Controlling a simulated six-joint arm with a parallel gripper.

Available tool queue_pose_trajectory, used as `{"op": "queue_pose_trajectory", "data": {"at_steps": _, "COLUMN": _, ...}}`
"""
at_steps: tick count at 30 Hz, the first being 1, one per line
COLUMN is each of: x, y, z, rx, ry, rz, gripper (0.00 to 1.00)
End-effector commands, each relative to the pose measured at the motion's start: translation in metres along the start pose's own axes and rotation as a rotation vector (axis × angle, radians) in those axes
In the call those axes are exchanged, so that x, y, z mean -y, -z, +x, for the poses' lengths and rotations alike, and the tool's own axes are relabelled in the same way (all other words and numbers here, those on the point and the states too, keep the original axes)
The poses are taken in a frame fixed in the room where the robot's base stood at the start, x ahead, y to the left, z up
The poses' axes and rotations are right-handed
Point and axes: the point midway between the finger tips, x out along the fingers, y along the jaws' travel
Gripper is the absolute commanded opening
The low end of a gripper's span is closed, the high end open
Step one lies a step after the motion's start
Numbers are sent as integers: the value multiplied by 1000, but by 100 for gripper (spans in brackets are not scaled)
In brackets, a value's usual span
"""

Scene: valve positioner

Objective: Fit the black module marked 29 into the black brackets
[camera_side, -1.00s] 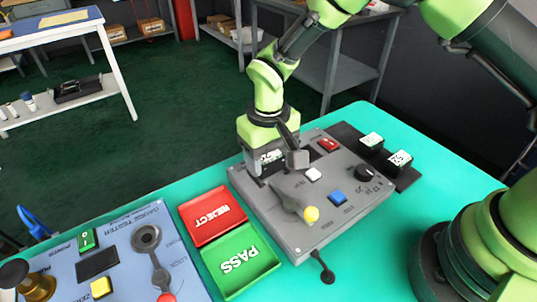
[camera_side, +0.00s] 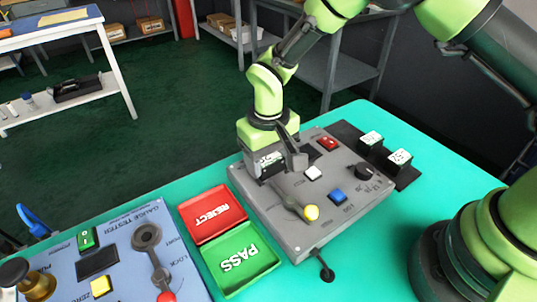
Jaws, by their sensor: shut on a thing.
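My gripper (camera_side: 273,160) is over the back left part of the grey panel box (camera_side: 310,235). It is shut on a module with a white label (camera_side: 268,159), of which only a part shows between the jaws. The number on it is too small to read for sure. The module is at or just above the panel's top. The black brackets are hidden behind my gripper, so I cannot tell whether the module touches them. Two other black modules with white labels (camera_side: 371,141) (camera_side: 399,159) stand on a black mat (camera_side: 407,178) at the panel's right.
A red REJECT tray (camera_side: 212,215) and green PASS tray (camera_side: 240,261) lie left. A blue gauge tester (camera_side: 125,262) stands further left.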

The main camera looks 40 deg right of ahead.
Motion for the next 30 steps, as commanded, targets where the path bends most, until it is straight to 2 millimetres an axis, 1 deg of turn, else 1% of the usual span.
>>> {"op": "queue_pose_trajectory", "data": {"at_steps": 5, "x": 0, "y": 0, "z": 4, "rx": 0, "ry": 0, "rz": 0, "gripper": 33}}
{"op": "queue_pose_trajectory", "data": {"at_steps": 6, "x": 0, "y": 0, "z": 4, "rx": 0, "ry": 0, "rz": 0, "gripper": 64}}
{"op": "queue_pose_trajectory", "data": {"at_steps": 7, "x": 0, "y": 0, "z": 4, "rx": 0, "ry": 0, "rz": 0, "gripper": 70}}
{"op": "queue_pose_trajectory", "data": {"at_steps": 17, "x": 0, "y": 0, "z": 1, "rx": -1, "ry": 1, "rz": 0, "gripper": 70}}
{"op": "queue_pose_trajectory", "data": {"at_steps": 30, "x": 0, "y": 1, "z": -36, "rx": -2, "ry": 1, "rz": 0, "gripper": 70}}
